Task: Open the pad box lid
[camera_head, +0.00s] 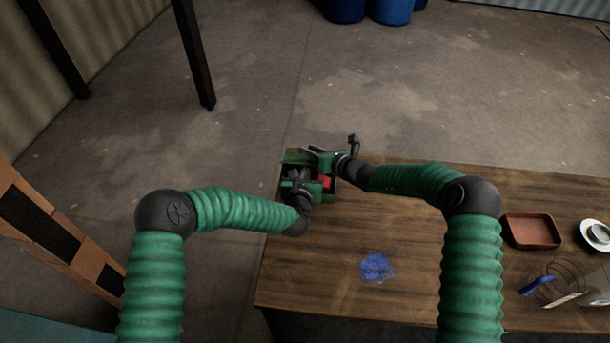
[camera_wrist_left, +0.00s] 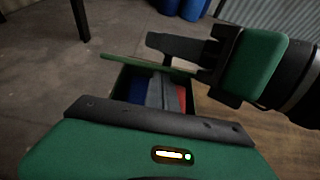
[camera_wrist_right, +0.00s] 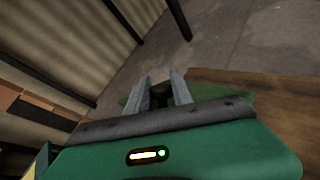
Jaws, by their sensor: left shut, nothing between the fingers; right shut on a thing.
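The pad box (camera_wrist_left: 121,80) stands at the table's far left corner. Its lid (camera_wrist_left: 140,64) is a green plate raised at the box's far side, so the inside shows. A blue pad (camera_wrist_left: 138,88) and a red pad (camera_wrist_left: 182,97) lie inside; the red one (camera_head: 326,182) also shows in the head view. My right gripper (camera_head: 306,152) is shut on a dark part of the lid, apparently its knob (camera_wrist_right: 160,95). My left gripper (camera_head: 290,183) is shut and empty, over the box opening in its wrist view (camera_wrist_left: 155,88). Both arms hide much of the box.
A crumpled blue cloth or film (camera_head: 377,267) lies on the wooden table (camera_head: 330,250). At the right are a brown tray (camera_head: 531,231), a white cup or dish (camera_head: 597,235) and a wire item with a blue handle (camera_head: 537,285). The middle of the table is mostly clear.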

